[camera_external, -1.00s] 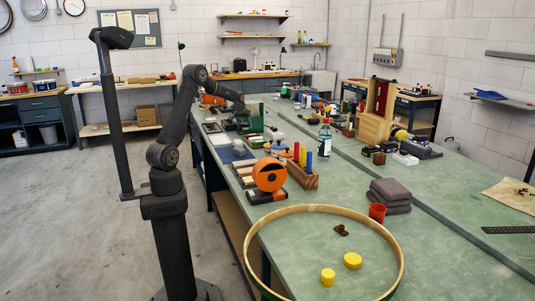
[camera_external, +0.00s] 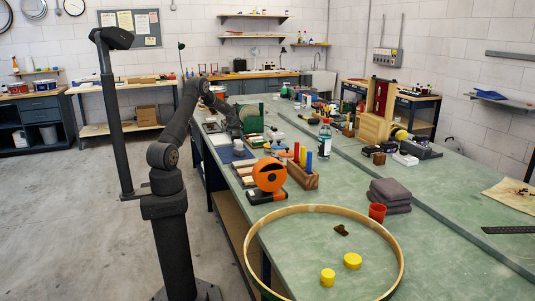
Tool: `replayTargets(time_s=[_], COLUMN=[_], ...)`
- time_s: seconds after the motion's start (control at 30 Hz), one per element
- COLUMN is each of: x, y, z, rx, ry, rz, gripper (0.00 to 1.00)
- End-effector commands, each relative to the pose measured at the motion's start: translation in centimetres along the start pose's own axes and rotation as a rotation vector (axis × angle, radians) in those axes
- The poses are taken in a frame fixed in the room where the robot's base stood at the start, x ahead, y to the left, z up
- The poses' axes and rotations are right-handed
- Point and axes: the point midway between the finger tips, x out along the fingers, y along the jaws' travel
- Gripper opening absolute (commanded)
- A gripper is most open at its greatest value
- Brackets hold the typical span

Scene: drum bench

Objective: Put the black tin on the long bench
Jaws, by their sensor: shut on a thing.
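The long bench (camera_external: 450,240) has a green top and runs from the front right to the back of the room. My gripper (camera_external: 237,134) is at the far left part of this bench, low among small objects. It is small and dark here, and its fingertips are hard to make out. It is shut on a dark thing, which I take to be the black tin; its outline does not stand out from my gripper. I cannot tell whether the tin touches the bench top.
Near my gripper stand a green box (camera_external: 252,118) and a blue pad (camera_external: 232,155). Nearer are an orange tape dispenser (camera_external: 269,175), a block with coloured tubes (camera_external: 303,176), a bottle (camera_external: 325,138) and a wooden hoop (camera_external: 400,268). The bench's right front is mostly clear.

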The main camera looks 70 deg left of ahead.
Motion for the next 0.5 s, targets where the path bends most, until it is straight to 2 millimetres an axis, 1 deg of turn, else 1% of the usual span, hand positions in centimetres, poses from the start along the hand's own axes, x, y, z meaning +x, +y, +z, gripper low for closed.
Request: replayTargets(time_s=[0.2,0.33,0.37,0.43,0.47,0.5], x=[-0.08,0.25,0.21,0.20,0.20,0.19], y=[0.02,0.03,0.03,0.03,0.03,0.04], z=[-0.09,0.05,0.04,0.04,0.04,0.04], rx=[0.000,0.000,0.000,0.000,0.000,0.000], ry=[0.003,0.002,0.002,0.002,0.002,0.002], rz=[0.000,0.000,0.000,0.000,0.000,0.000], gripper=[0.37,0.37,0.69,0.83,0.85,0.85])
